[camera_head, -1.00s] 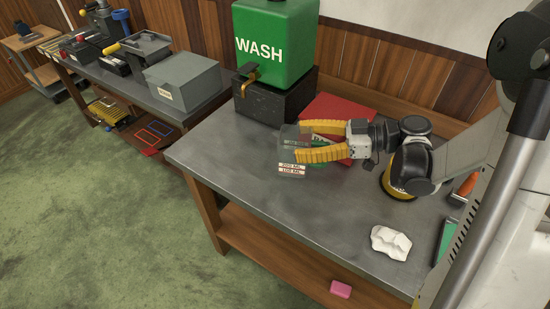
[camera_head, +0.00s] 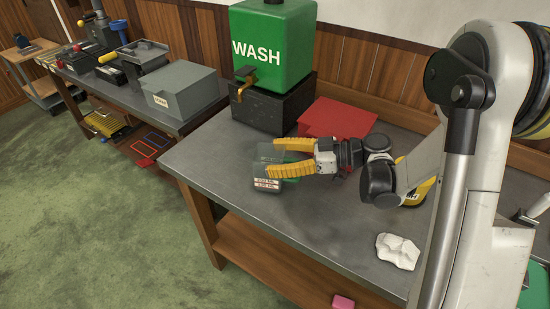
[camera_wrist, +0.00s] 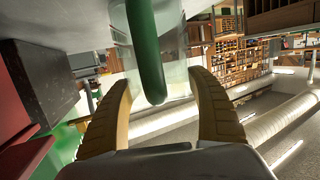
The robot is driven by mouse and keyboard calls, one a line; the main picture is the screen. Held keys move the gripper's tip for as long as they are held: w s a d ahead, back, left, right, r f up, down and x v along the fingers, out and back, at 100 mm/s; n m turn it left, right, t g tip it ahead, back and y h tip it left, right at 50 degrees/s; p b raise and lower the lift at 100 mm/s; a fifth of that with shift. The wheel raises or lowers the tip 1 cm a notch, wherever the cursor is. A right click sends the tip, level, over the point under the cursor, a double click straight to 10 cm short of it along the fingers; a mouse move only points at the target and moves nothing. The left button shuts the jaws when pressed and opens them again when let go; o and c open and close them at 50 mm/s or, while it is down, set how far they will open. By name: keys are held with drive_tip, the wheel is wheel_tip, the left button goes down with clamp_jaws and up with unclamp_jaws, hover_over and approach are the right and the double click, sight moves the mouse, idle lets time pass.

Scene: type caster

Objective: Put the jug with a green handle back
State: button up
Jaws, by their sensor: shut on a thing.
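The jug (camera_head: 267,184) is clear, with pale measure labels on its side and a green handle (camera_head: 291,158). In the head view it is over the left part of the grey bench, in front of the wash tank. I cannot tell whether its base touches the bench top. My gripper (camera_head: 270,159) has its two yellow fingers closed around the jug from the right. In the wrist view the green handle (camera_wrist: 147,60) runs between the fingers, and the clear jug wall (camera_wrist: 175,60) shows behind it. The jug's far side is partly hidden.
The grey bench (camera_head: 310,225) has free room in front of the jug. A green wash tank (camera_head: 272,45) with a tap stands on a black block (camera_head: 272,105) behind. A red box (camera_head: 340,118) is behind my gripper. A white lump (camera_head: 397,251) lies at right front.

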drive_tip(key=shift+f, duration=0.2)
drive_tip(key=o, duration=1.4)
drive_tip(key=shift+r, duration=0.1)
drive_tip(key=shift+r, duration=0.1)
